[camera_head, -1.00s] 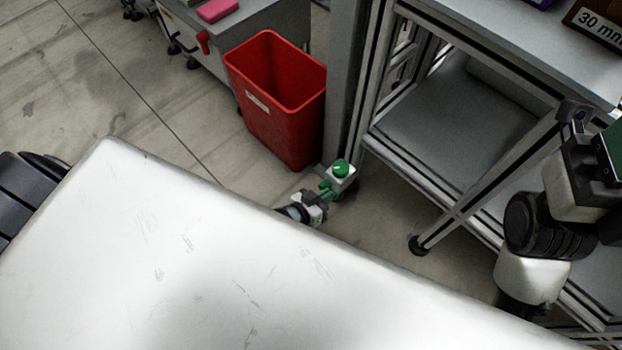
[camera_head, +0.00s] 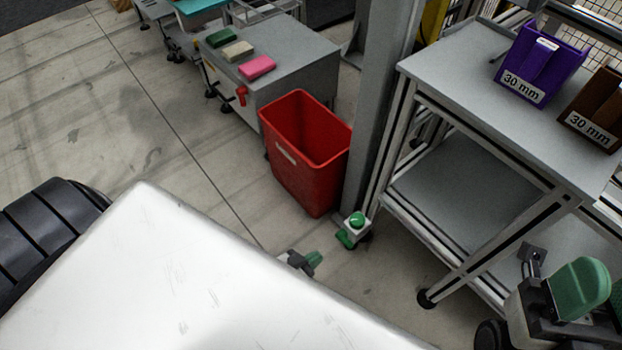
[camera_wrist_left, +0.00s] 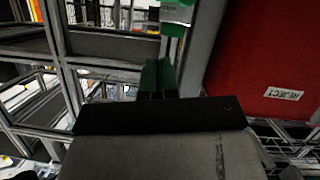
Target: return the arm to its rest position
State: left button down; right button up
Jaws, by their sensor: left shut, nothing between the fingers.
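My left gripper (camera_head: 314,260) shows just past the edge of a large white surface, with its green fingers shut and empty. Its arm is mostly hidden behind that surface. In the left wrist view its two green fingers (camera_wrist_left: 157,76) lie together.
A red bin (camera_head: 310,180) stands left of the grey post (camera_head: 378,110); its REJECT label (camera_wrist_left: 284,93) shows in the wrist view. A metal-framed table (camera_head: 460,75) with purple (camera_head: 540,65) and brown (camera_head: 592,110) boxes is at the right. Floor is clear at the left.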

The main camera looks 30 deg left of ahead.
pick_arm(q)
jog(key=shift+s+a+r, duration=0.15)
jog(key=shift+s, duration=0.3)
